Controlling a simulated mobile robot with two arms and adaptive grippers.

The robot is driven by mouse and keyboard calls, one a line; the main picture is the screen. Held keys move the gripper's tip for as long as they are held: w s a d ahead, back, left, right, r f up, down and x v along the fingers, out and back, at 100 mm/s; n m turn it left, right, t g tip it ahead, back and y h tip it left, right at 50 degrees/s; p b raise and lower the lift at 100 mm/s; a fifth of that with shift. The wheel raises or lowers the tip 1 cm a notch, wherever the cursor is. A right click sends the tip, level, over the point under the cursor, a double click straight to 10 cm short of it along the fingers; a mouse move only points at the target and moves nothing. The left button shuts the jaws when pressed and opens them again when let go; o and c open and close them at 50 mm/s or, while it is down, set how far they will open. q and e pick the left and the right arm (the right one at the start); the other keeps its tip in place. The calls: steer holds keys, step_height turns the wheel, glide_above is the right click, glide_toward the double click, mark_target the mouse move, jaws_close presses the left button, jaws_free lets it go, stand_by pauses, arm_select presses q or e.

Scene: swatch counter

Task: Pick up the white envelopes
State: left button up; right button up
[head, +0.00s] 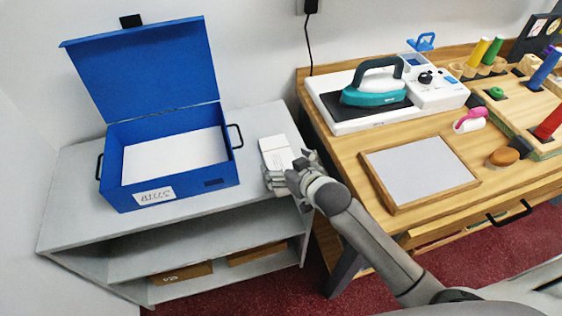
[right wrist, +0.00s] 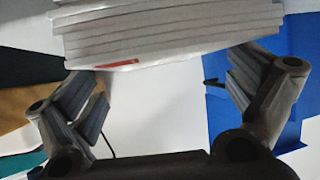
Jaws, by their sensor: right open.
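A stack of white envelopes (head: 276,150) lies on the grey shelf top, to the right of the blue box. My right gripper (head: 284,174) is at the stack's near end, its fingers partly hiding it. In the right wrist view the stack (right wrist: 170,32) shows as several white layers at the top, with a small red mark on one. There my right gripper (right wrist: 168,85) is open, with its fingers spread to either side below the stack. Whether a finger touches the stack I cannot tell. My left gripper is not in view.
An open blue box (head: 230,178) with a white interior stands on the grey shelf (head: 75,220). To the right, a wooden table (head: 335,140) holds a teal iron (head: 375,95), a wood-framed pale panel (head: 385,200) and several coloured tubes. The shelf's front strip is clear.

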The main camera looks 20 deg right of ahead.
steer(key=shift+x, duration=1.1)
steer(key=shift+s, duration=0.1)
steer(key=shift+c, duration=0.3)
steer(key=c, duration=1)
